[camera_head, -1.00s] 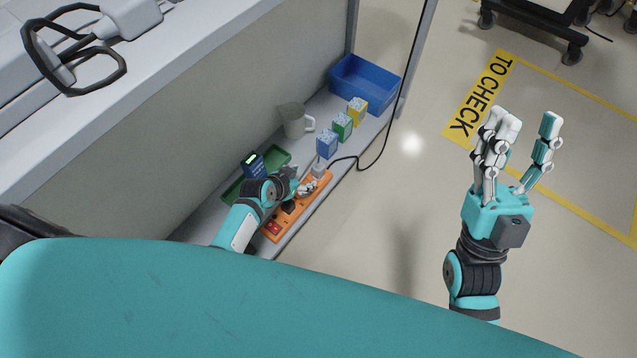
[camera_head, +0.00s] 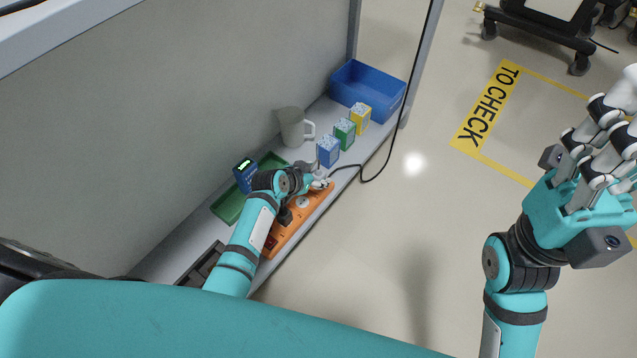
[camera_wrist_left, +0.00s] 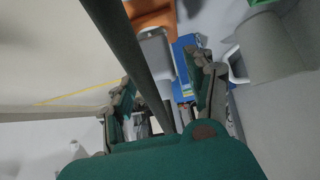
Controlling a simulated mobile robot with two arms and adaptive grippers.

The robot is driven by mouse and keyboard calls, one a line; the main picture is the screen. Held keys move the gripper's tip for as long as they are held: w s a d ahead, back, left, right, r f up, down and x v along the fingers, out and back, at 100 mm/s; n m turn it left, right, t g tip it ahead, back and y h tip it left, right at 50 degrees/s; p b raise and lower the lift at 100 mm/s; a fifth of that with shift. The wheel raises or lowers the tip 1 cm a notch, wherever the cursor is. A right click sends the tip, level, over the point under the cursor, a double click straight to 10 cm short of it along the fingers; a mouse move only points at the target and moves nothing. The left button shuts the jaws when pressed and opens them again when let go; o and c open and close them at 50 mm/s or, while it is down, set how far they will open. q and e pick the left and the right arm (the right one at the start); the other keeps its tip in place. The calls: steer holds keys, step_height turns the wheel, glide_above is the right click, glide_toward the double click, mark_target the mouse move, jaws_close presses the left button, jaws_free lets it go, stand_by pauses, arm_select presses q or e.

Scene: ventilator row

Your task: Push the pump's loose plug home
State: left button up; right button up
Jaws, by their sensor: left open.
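The orange power strip (camera_head: 287,228) lies on the low shelf, with a red switch at its near end. A black cord (camera_head: 372,178) runs down to its far end. There a small grey body, apparently the plug, is mostly hidden by my left gripper (camera_head: 318,180); I cannot tell how deep it sits. In the left wrist view a grey block (camera_wrist_left: 156,55), likely this plug, lies beyond the open fingers, beside the orange strip (camera_wrist_left: 165,14). My right gripper (camera_head: 618,110) is open, partly cut off.
A grey mug (camera_head: 292,127), blue, green and yellow boxes (camera_head: 345,133) and a blue bin (camera_head: 368,90) stand farther along the shelf. A wall panel bounds its left side. A dark bar crosses the left wrist view.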

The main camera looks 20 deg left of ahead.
arm_select(q)
steer(key=shift+w+f, duration=0.15)
steer(key=shift+w, duration=0.05)
steer(key=shift+d, duration=0.1)
stand_by(0.4)
jaws_close()
stand_by(0.3)
